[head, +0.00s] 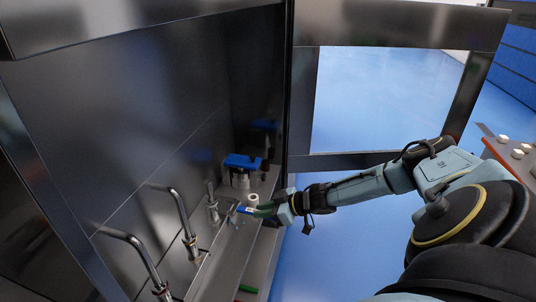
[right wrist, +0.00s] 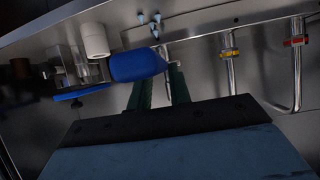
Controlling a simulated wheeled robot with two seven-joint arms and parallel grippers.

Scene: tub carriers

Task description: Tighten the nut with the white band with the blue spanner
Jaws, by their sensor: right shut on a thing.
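My right gripper (head: 262,210) reaches into the metal cabinet and is shut on the blue spanner (head: 242,209). In the right wrist view the blue end of the spanner (right wrist: 138,66) shows beyond the dark green fingers (right wrist: 160,88); its jaw cannot be made out. The spanner is close to the upright pipe fitting (head: 212,208) at the back of the row. I cannot tell whether it touches it. This fitting looks pale, but a white band is not clear. My left gripper is not in view.
A blue valve handle (head: 243,161) and a white cylinder (head: 253,198) stand beside my gripper. Bent pipes (head: 180,210) line the cabinet wall; red (right wrist: 297,42) and yellow (right wrist: 293,95) bands show in the wrist view. A green object (head: 247,289) lies low at the cabinet's front.

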